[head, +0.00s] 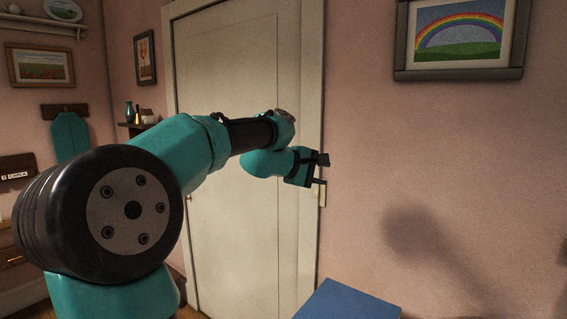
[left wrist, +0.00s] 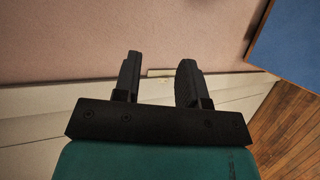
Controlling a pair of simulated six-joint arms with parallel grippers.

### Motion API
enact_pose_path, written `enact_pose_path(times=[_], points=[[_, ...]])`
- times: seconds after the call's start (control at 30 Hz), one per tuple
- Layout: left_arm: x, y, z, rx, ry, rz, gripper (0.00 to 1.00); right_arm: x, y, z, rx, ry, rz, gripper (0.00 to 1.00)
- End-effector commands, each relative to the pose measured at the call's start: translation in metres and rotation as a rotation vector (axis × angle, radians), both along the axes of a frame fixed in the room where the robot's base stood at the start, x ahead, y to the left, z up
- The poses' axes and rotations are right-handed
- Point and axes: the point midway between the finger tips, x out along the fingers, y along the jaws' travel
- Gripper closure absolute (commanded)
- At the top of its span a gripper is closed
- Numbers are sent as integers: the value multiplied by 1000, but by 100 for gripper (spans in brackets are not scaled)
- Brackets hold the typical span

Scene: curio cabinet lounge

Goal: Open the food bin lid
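A flat blue surface (head: 348,302) shows at the bottom edge of the head view, right of the door. It also shows at the upper right of the left wrist view (left wrist: 295,45), with a thin wooden edge. I cannot tell whether it is the food bin's lid; no other bin is seen. My left gripper (head: 321,170) is held in the air in front of the door frame, above and apart from the blue surface. In the left wrist view its two black fingers (left wrist: 161,62) stand apart with nothing between them. My right gripper is not in view.
A closed cream door (head: 240,70) stands behind my left arm. A small pale plate (head: 319,194) is by the door frame. A framed rainbow picture (head: 459,38) hangs on the pink wall. Wooden floor (left wrist: 285,130) shows beside the blue surface. Shelves are at the far left.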

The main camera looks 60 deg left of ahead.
Motion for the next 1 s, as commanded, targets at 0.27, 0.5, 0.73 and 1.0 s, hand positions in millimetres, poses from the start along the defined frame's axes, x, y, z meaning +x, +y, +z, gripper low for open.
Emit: enact_pose_path(times=[0.27, 0.5, 0.73, 1.0], points=[[-51, -1, 19, 1, 0, 4, 62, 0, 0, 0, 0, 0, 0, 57], [-85, -2, 31, 0, 1, 4, 62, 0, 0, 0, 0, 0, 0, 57], [-111, -2, 40, -1, 1, 3, 62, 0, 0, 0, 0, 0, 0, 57], [-126, -4, 46, -1, 0, 0, 62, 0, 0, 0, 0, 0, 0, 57]])
